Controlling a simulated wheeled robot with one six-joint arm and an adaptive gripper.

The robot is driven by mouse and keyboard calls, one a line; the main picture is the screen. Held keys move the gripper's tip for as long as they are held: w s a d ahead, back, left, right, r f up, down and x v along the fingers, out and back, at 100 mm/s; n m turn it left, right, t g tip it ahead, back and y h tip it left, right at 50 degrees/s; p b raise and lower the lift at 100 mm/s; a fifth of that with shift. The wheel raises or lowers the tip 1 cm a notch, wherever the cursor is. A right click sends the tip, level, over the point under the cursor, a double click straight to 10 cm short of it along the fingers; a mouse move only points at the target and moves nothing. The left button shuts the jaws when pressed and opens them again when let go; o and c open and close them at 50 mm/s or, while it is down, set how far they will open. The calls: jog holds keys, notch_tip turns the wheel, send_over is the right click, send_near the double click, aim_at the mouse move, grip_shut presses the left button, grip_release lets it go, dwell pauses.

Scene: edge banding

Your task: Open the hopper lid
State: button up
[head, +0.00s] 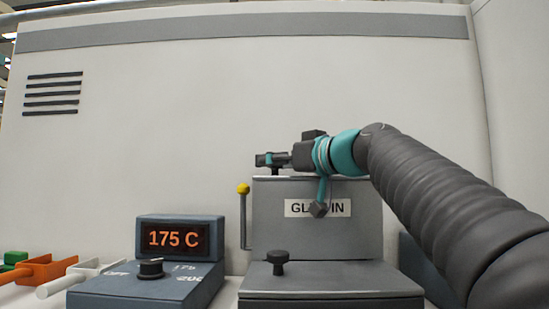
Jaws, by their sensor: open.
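The hopper (345,240) is a grey box with a white label (297,208), partly hidden by a part hanging from my wrist; the letters GL and IN show. Its flat top edge, which looks like the lid (345,180), appears level and down. A small dark post stands at that top edge, just under my gripper (264,160). My gripper is open and points left above the hopper's top left part. Whether its fingers are around the post or behind it, I cannot tell.
A lever with a yellow ball (243,188) stands left of the hopper. In front is a grey slab (340,280) with a black knob (278,262). A control box (180,250) reads 175 C. Orange (45,270) and white (75,280) handled tools lie at the left.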

jog(key=shift+w+a, duration=0.2)
jog(key=shift+w, duration=0.05)
grip_shut()
jog(key=shift+r, duration=0.1)
